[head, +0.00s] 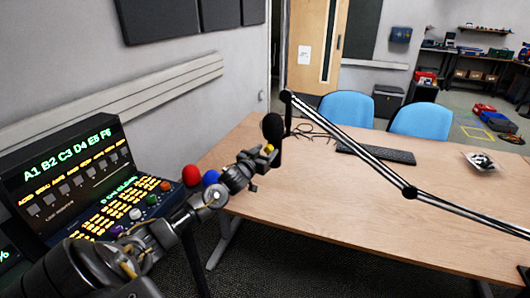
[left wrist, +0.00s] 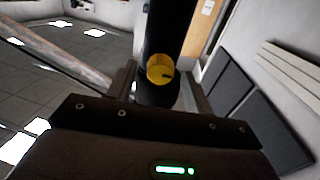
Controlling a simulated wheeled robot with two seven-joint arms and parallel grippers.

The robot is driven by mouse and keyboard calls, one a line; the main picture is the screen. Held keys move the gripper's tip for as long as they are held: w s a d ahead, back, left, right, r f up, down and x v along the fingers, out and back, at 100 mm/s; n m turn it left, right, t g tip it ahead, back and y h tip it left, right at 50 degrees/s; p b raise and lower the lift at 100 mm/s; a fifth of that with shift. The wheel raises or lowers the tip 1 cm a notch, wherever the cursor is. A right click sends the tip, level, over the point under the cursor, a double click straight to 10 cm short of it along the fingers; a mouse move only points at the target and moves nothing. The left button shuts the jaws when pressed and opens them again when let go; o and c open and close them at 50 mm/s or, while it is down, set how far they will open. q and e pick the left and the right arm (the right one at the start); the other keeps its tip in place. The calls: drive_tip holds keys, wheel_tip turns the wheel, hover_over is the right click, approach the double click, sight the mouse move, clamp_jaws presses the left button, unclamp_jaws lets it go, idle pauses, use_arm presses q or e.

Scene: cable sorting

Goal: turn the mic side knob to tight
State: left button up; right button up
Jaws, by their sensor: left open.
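The black microphone (head: 273,127) hangs at the end of its boom arm (head: 350,145), above the table's left side. Its side knob (head: 269,148) is a small yellow spot in the head view, low on the mic. In the left wrist view the knob (left wrist: 160,70) is a round yellow disc with a short dark mark at its right, on a black upright body. My left gripper (head: 261,160) is open, with its fingers on either side of the knob's line in the wrist view. I cannot tell whether they touch it. My right gripper is not in view.
The wooden table (head: 330,210) is mostly clear. A black keyboard (head: 375,152) and a small tray (head: 482,161) lie on it. A console with lit labels (head: 75,175) and coloured balls stands at the left. Blue chairs (head: 420,120) are behind the table.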

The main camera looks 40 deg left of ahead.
use_arm(q)
drive_tip(key=c, duration=1)
drive_tip(key=shift+m, duration=0.3)
drive_tip(key=m, duration=0.3)
drive_tip(key=shift+d, duration=0.1)
drive_tip(key=m, duration=0.5)
drive_tip(key=shift+f, duration=0.1)
drive_tip(key=m+b, duration=0.1)
drive_tip(key=m, duration=0.3)
drive_tip(key=shift+d+m, duration=0.1)
drive_tip(key=shift+m, duration=0.2)
drive_tip(key=shift+f+m+b, duration=0.1)
drive_tip(key=shift+m+b, duration=0.5)
drive_tip(key=shift+m, duration=1.7)
drive_tip(key=shift+o, duration=0.2)
